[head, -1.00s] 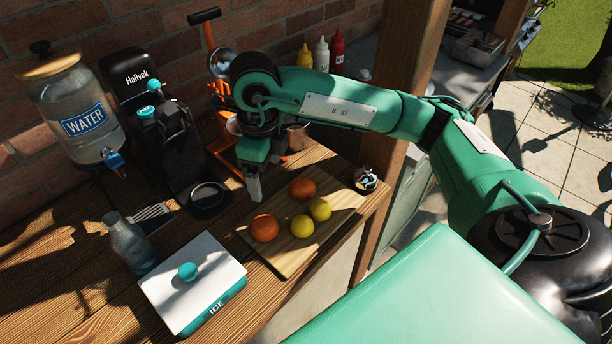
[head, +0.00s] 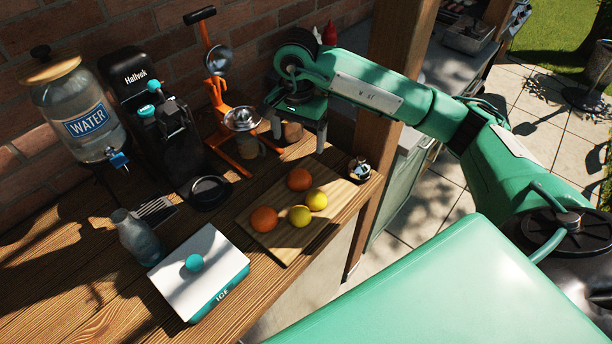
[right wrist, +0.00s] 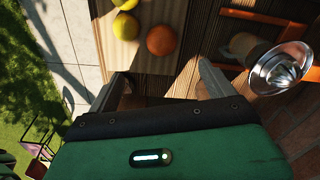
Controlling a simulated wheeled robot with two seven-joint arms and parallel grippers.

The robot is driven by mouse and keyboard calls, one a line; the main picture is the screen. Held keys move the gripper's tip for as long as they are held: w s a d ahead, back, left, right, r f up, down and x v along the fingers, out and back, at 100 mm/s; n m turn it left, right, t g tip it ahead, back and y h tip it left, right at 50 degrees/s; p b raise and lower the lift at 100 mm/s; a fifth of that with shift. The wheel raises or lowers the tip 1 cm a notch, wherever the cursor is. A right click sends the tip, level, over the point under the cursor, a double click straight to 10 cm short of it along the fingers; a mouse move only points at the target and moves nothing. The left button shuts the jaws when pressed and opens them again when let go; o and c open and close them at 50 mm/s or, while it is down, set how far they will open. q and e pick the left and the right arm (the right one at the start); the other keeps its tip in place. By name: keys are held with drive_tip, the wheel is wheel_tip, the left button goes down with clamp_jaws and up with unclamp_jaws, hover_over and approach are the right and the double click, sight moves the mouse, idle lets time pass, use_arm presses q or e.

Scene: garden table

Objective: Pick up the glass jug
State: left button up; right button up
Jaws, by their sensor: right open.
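The glass jug (head: 139,236) is a bluish, see-through vessel with a narrow neck. It stands upright on the wooden counter at the left of the head view, beside the ice box. My right gripper (head: 299,133) is open, fingers pointing down, behind the cutting board and well to the right of the jug. The right wrist view shows the spread fingers (right wrist: 162,76), with no jug there. My left gripper is not in view.
The ice box (head: 207,262) stands right of the jug, the water dispenser (head: 82,110) and black coffee machine (head: 165,130) behind it. An orange juicer (head: 220,100) and a board (head: 268,236) with oranges and lemons lie between jug and gripper. Bare counter is at front left.

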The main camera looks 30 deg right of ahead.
drive_tip(key=n, duration=0.1)
drive_tip(key=p, duration=0.3)
hover_over(299, 174)
drive_tip(key=f, duration=0.8)
drive_tip(key=shift+s+d+f, duration=0.15)
drive_tip(key=shift+s+f, duration=0.05)
drive_tip(key=shift+s, duration=0.05)
drive_tip(key=shift+f, duration=0.35)
wheel_tip(299, 174, down, 4)
drive_tip(key=p, duration=0.3)
drive_tip(key=shift+w+f, duration=0.1)
drive_tip(key=shift+w, duration=0.05)
drive_tip(key=shift+f, duration=0.3)
drive_tip(key=shift+c, duration=0.4)
drive_tip(key=c, duration=1)
